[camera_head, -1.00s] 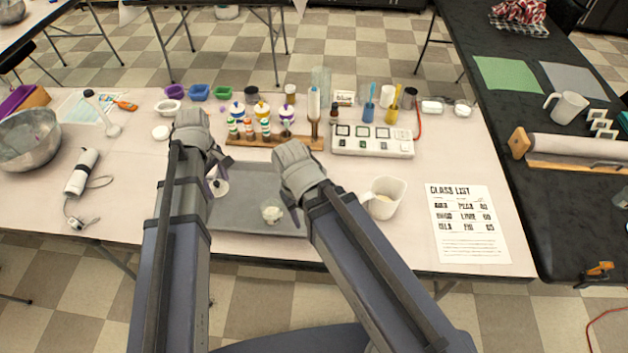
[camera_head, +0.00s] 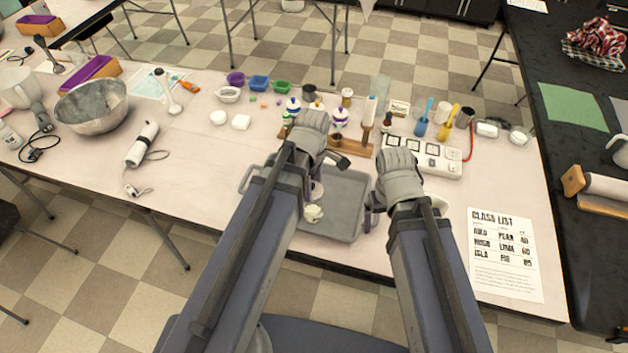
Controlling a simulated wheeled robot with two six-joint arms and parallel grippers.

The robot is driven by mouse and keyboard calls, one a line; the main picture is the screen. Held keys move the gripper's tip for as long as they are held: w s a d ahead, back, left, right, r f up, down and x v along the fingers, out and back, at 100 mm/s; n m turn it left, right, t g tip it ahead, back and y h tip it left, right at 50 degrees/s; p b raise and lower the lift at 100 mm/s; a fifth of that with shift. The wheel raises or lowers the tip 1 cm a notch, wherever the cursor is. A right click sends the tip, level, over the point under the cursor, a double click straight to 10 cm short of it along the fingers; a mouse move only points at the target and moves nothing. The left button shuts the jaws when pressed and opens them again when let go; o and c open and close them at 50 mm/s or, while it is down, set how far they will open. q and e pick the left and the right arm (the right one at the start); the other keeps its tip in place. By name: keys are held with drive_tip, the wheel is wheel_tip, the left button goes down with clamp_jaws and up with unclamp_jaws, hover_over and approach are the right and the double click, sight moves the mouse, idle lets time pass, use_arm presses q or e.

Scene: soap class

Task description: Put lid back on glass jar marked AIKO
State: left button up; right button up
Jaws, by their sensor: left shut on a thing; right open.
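A small glass jar (camera_head: 313,214) with pale contents stands on the grey tray (camera_head: 345,205); I cannot read a name on it. My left gripper (camera_head: 325,168) is over the tray, shut on a small pale thing that looks like the lid (camera_head: 317,190). The lid appears just above and behind the jar, and the gripper partly hides it. I cannot tell whether the lid touches the jar. My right gripper (camera_head: 373,207) is open at the tray's right side, apart from the jar.
Behind the tray stand a wooden rack (camera_head: 350,146) with bottles and a white sample box (camera_head: 432,158). A class list (camera_head: 503,252) lies at right. A metal bowl (camera_head: 95,107) and a white hand tool (camera_head: 142,144) are at left. The table between bowl and tray is mostly clear.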

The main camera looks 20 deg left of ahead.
sight(313, 198)
use_arm(q)
drive_tip(key=shift+f, duration=0.2)
wheel_tip(313, 198, down, 6)
drive_tip(key=b, duration=0.6)
drive_tip(key=shift+b, duration=0.3)
drive_tip(key=shift+d+f, duration=0.1)
drive_tip(key=shift+f, duration=0.1)
idle(1.8)
drive_tip(key=o, duration=1.2)
drive_tip(key=shift+o, duration=0.2)
drive_tip(key=shift+r, duration=0.2)
drive_tip(key=shift+r+p, duration=3.35)
drive_tip(key=shift+p, duration=0.1)
